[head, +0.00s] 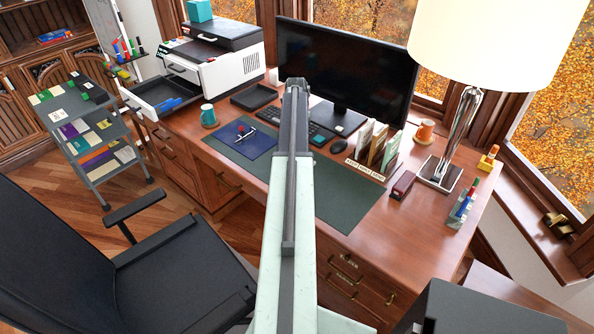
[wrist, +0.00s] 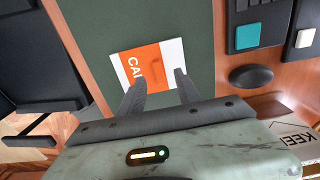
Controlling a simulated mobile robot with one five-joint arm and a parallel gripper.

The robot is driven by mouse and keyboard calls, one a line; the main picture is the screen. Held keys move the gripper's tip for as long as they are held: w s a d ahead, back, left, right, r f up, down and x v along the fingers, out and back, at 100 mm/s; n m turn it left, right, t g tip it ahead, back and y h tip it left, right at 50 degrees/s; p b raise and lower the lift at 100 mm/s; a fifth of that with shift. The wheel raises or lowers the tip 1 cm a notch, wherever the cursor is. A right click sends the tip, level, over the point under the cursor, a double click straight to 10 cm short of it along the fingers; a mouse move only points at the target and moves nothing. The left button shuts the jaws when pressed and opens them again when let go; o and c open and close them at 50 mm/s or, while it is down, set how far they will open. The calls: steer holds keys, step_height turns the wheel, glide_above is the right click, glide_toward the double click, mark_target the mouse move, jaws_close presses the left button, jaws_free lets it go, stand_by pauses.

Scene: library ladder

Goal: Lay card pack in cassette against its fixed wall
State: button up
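In the wrist view, a white and orange card pack (wrist: 155,55) with partly visible lettering starting "CA" lies on the dark green desk mat (wrist: 95,25). My gripper (wrist: 160,76) is open, its two dark fingers apart over the pack's near part; I cannot tell whether they touch it. The pack does not show in the head view, where my arm hides the middle of the mat. A dark tray (head: 150,90) stands pulled out below the printer (head: 215,60) at the left, with blue items inside; it may be the cassette. Its fixed wall cannot be made out.
A blue sheet (head: 240,142) with small red parts lies left of my arm. A black chair (head: 170,260) is at the front left. The mat's right part (head: 345,190) is clear.

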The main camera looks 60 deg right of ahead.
steer(key=shift+f, duration=0.2)
steer(key=shift+w+f, duration=0.1)
steer(key=shift+f, duration=0.05)
steer(key=f+b, duration=0.5)
steer(key=shift+a, duration=0.2)
steer(key=shift+r, duration=0.2)
steer(key=shift+c, duration=0.3)
jaws_close()
